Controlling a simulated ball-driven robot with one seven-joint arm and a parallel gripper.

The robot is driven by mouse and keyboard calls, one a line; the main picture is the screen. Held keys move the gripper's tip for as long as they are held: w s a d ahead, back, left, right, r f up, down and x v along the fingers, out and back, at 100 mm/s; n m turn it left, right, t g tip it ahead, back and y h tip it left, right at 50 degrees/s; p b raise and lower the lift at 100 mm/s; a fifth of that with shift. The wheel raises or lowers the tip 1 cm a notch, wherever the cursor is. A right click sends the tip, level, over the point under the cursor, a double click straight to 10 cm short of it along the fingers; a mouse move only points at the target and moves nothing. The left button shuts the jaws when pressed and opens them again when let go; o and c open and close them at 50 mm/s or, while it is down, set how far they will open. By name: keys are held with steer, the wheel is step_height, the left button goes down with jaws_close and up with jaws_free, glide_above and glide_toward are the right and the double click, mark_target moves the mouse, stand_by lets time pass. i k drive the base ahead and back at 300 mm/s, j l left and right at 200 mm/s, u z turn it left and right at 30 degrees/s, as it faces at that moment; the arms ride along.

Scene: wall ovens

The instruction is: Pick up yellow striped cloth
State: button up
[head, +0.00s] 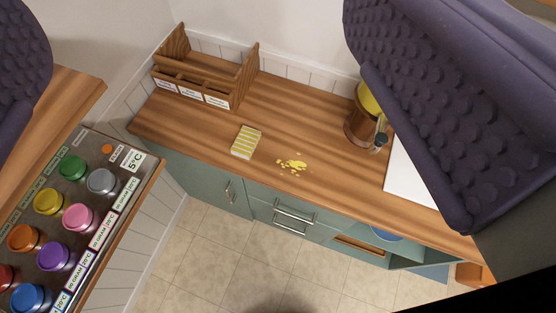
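The yellow striped cloth (245,142) is a small folded rectangle with yellow and white stripes. It lies flat on the wooden counter (215,125), near its front edge, left of a patch of yellow crumbs or spill (292,164). My gripper (238,180) shows as two dark purple, bumpy fingers, one at the upper left edge and one at the upper right. They are wide apart with nothing held between them. The cloth is fully visible in the gap between them, apart from both fingers and farther away.
A wooden rack (205,80) with labelled compartments stands at the counter's back left. A brown jug (361,128) and a white board (408,172) are to the right. Tiled floor (220,245) lies clear in front.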

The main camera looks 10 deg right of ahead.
mark_target(246, 141)
steer(key=i+j, duration=0.15)
steer(key=i, duration=0.5)
steer(key=i+j+u, duration=0.15)
steer(key=i, duration=0.55)
